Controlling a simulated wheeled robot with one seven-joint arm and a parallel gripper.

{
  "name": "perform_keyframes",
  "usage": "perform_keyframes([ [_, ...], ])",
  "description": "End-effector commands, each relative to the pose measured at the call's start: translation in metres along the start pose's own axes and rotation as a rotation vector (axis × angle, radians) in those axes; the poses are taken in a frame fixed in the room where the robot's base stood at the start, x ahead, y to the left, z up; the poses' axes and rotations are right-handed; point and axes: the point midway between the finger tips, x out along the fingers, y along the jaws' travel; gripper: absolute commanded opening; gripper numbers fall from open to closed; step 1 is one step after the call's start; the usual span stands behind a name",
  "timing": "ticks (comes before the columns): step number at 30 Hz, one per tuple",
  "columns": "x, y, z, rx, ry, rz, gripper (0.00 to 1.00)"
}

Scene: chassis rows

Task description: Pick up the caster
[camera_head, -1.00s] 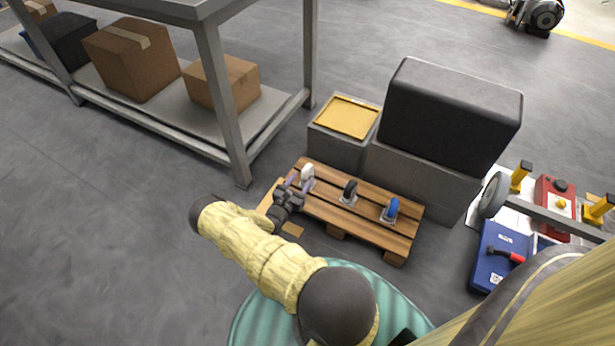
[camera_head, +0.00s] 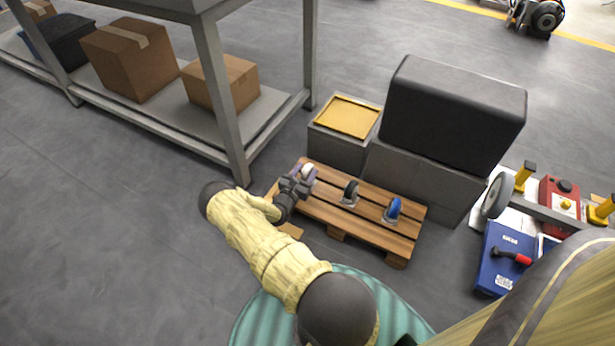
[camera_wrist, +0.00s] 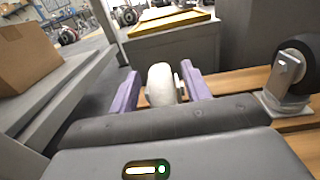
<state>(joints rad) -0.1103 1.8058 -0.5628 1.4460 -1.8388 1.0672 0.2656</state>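Three casters stand on a wooden pallet (camera_head: 335,212). The white caster (camera_head: 308,172) is at the left end, a black caster (camera_head: 350,192) is in the middle and a blue caster (camera_head: 393,209) is at the right. My gripper (camera_head: 303,181) is at the white caster and hides part of it. In the wrist view, the purple fingers of my gripper (camera_wrist: 158,92) are apart, with the white caster (camera_wrist: 161,84) between them. A gap shows on the left of the wheel; contact is not clear. The black caster (camera_wrist: 295,75) shows at the right there.
A grey box with a yellow top (camera_head: 347,116) and a large black case (camera_head: 450,112) stand behind the pallet. A metal shelf (camera_head: 222,100) with cardboard boxes is at the left. A blue case (camera_head: 503,258) lies at the right. The floor at the left is clear.

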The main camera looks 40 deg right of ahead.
Motion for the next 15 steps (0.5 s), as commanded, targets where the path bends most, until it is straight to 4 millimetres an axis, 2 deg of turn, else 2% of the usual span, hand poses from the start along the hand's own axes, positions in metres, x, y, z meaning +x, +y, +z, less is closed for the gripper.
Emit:
perform_keyframes([
  [1, -0.0001, -0.0001, -0.0001, 0.0, 0.0, 0.0, 0.38],
  [6, -0.0001, -0.0001, -0.0002, 0.0, 0.0, 0.0, 0.05],
  [15, 0.0001, 0.0003, 0.0038, 0.0, -0.002, 0.001, 0.04],
])
